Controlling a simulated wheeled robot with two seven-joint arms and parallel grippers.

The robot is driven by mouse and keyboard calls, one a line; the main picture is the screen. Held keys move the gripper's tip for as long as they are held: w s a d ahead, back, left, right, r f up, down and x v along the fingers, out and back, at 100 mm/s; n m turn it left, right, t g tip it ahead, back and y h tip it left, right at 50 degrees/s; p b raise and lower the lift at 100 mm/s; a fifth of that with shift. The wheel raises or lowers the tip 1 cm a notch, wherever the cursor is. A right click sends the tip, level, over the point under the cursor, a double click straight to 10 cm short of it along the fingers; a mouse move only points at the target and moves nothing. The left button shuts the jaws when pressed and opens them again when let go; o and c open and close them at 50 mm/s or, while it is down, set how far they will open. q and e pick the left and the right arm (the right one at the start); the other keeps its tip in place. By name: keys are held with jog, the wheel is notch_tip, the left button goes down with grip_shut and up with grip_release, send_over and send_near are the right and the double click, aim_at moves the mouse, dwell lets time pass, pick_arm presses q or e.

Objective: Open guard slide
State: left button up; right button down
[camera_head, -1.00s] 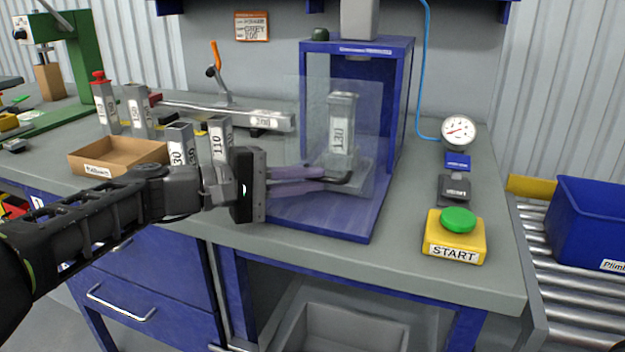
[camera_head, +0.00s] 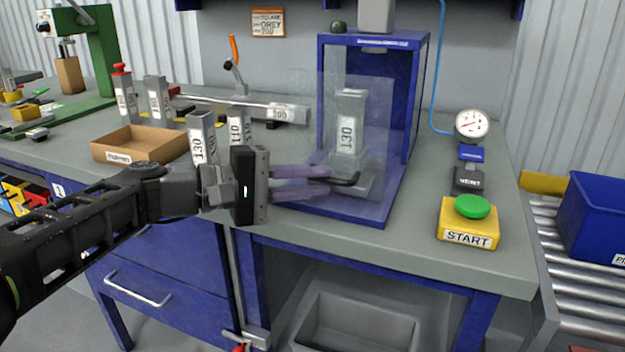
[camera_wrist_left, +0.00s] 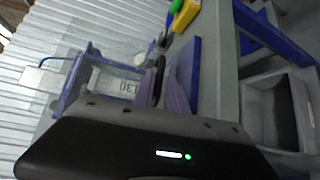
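The guard slide is a clear panel (camera_head: 308,110) in front of the blue press frame (camera_head: 414,100), reaching past the frame's left side. Its black handle (camera_head: 347,180) sticks out low on the panel. My left gripper (camera_head: 328,183) has its purple fingers at this handle and appears shut on it. In the left wrist view the black handle (camera_wrist_left: 160,66) shows between the two fingers. A metal block labelled 130 (camera_head: 348,125) stands inside the frame, behind the panel. My right gripper is not in view.
Left of the frame are labelled blocks (camera_head: 202,140), a cardboard tray (camera_head: 110,150) and an orange-handled clamp (camera_head: 234,55). A grey bin (camera_head: 355,330) sits below the table.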

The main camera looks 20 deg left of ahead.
pick_arm(q)
jog(key=shift+o, duration=1.4)
jog(key=p+v, duration=0.1)
jog(key=v, duration=0.6)
jog(key=shift+s+a, duration=0.2)
jog(key=shift+a, duration=0.1)
jog(key=shift+r, duration=0.1)
